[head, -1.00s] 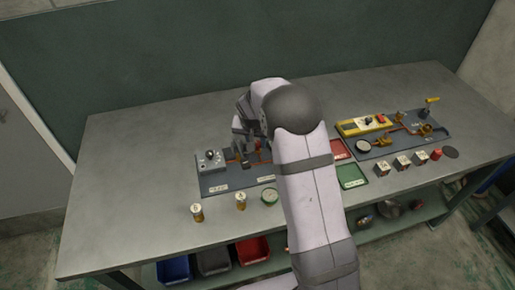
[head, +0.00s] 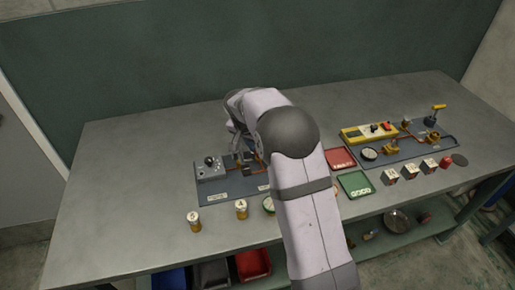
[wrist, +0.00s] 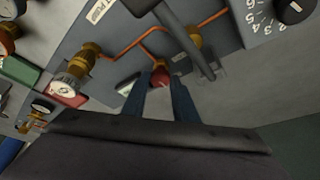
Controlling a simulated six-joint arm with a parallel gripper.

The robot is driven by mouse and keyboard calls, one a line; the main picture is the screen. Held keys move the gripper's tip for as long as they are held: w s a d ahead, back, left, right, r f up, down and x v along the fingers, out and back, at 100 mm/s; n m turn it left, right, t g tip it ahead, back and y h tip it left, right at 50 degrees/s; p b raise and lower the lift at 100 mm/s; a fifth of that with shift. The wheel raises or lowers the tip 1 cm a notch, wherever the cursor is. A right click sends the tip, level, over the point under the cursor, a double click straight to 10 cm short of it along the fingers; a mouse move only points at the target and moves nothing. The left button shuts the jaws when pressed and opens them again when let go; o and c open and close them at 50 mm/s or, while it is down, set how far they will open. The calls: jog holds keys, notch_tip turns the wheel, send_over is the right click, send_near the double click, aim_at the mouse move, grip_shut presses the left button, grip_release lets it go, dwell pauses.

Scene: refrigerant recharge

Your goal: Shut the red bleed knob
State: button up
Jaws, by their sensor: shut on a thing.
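The red bleed knob (wrist: 160,79) sits on a brass fitting at the end of a copper pipe in the wrist view. My gripper (wrist: 159,91) has its two blue fingers on either side of the knob and is shut on it. The fingers hide part of the knob's sides. In the head view my gripper (head: 238,142) is at the left dark board (head: 217,194), and my arm covers much of that board. I cannot make out the knob there.
A grey box with a black dial (head: 210,168) stands at the board's left end. A black bar (wrist: 185,38) passes close to the knob. Red (head: 340,158) and green (head: 355,184) trays lie right of my arm.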

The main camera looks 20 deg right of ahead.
jog(key=o, duration=1.1)
jog(key=shift+c, duration=0.2)
jog(key=shift+r, duration=0.1)
jog(key=b+v, duration=0.1)
jog(key=v, duration=0.6)
jog(key=shift+b, duration=0.35)
jog(key=shift+r, duration=0.1)
